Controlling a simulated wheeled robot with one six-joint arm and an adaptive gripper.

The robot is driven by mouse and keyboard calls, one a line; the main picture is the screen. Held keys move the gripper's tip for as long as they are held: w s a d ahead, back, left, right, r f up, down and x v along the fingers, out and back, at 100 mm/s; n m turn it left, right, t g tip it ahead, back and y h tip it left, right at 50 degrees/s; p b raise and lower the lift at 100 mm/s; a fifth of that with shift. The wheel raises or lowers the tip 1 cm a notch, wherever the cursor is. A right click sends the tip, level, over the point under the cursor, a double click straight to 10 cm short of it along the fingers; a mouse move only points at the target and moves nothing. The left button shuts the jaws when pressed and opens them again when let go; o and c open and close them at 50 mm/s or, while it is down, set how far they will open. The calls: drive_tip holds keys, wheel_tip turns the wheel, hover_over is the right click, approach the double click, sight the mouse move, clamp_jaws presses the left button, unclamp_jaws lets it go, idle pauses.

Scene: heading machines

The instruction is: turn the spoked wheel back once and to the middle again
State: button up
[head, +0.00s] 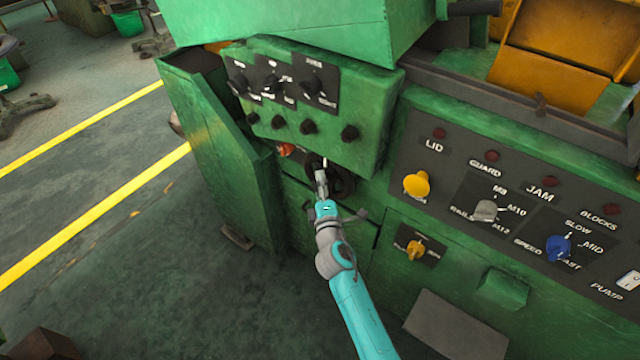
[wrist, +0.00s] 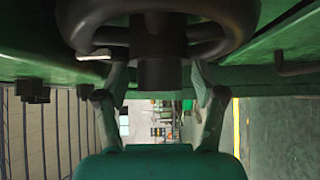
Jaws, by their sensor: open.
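The spoked wheel (head: 345,181) is dark and sits low on the green machine front, under the overhanging control box, partly hidden behind my gripper (head: 321,172). In the wrist view the wheel (wrist: 90,15) fills the top, with its thick rim and a round dark hub (wrist: 158,72) in the middle. My gripper (wrist: 157,85) is open, with one finger on each side of the hub, close under the rim. I cannot tell whether the fingers touch the wheel.
The control box (head: 310,105) with several black knobs overhangs the wheel. A green door (head: 225,150) stands open at left. A panel (head: 520,205) with yellow, grey and blue knobs is at right. An orange-red knob (head: 286,150) is just left of the wheel.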

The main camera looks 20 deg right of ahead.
drive_tip(key=shift+w+d, duration=0.1)
drive_tip(key=shift+w, duration=0.3)
clamp_jaws()
